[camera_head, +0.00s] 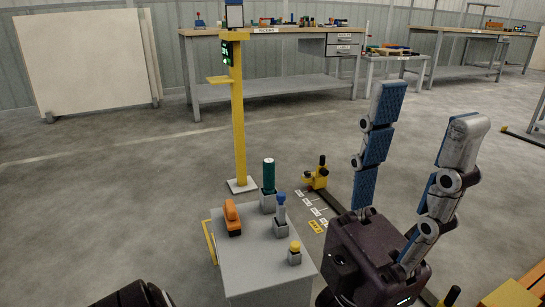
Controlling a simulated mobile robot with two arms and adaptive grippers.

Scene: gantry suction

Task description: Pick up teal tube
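The teal tube (269,177) is a dark teal cylinder with a pale top. It stands upright in a grey block holder (268,202) at the back of a small grey stand (262,262). Nothing is between the fingers. The gripper is to the right of the tube and apart from it.
A yellow-and-black floor fixture (318,176) lies beyond. Workbenches line the back; open floor lies between.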

